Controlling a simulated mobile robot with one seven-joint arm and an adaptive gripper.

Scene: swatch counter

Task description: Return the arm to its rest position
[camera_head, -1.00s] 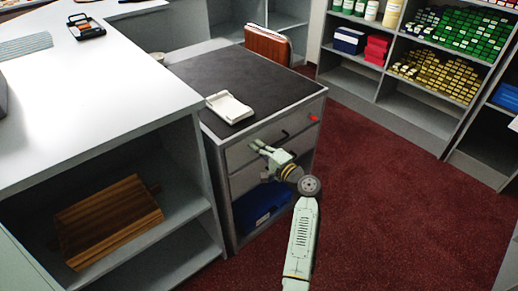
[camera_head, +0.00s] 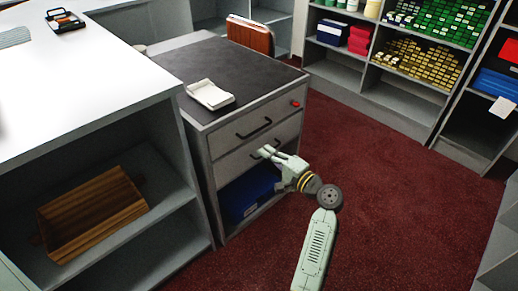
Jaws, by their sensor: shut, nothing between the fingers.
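My gripper (camera_head: 268,152) is in front of the drawer cabinet (camera_head: 205,180), at the height of the lower drawer's handle. Its fingers point up and left toward the cabinet front. It is shut with nothing held. I cannot tell whether the fingertips touch the drawer front. My arm (camera_head: 318,245) reaches up from the bottom edge of the view, over the red carpet. Both drawers look closed.
A white tray (camera_head: 209,95) lies on the cabinet's dark top. A blue bin (camera_head: 246,195) sits in the open bay below the drawers. A wooden box (camera_head: 92,215) stands on the left counter's shelf. Red carpet (camera_head: 385,185) is free to the right.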

